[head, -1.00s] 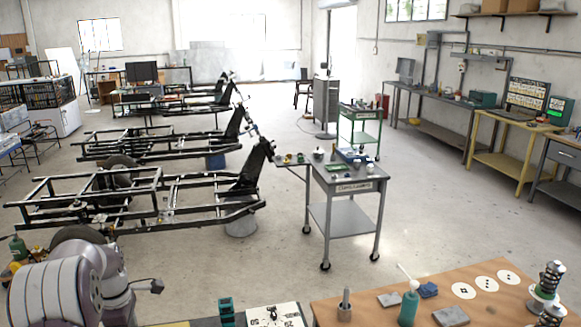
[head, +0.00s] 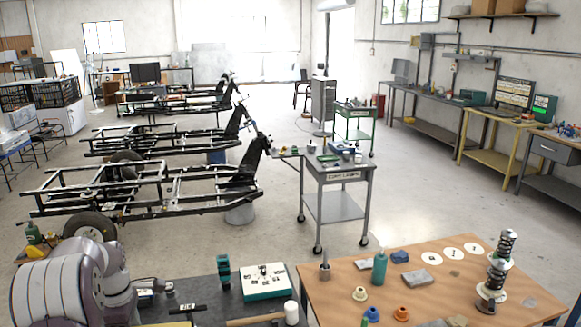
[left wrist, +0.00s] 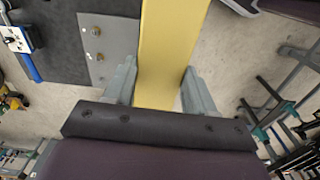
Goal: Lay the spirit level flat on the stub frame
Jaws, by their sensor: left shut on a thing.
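A flat yellow bar, which looks like the spirit level (left wrist: 172,35), runs up the middle of the left wrist view. My left gripper (left wrist: 159,72) is shut on it, with a grey finger on each side. In the head view my left arm comes in at the bottom left, and its fingers are not visible. A yellow strip (head: 166,323) shows at the bottom edge there; I cannot tell whether it is the level. Several black tube frames (head: 145,190) stand on the floor at the left; I cannot tell which is the stub frame. My right gripper is not in view.
A dark-topped bench (head: 205,290) with tools and a wooden table (head: 340,285) with a coil-spring strut (head: 494,270) lie in front. A grey trolley (head: 338,205) stands beyond them. Open floor lies right of the trolley. The left wrist view shows a grey bolted plate (left wrist: 108,50).

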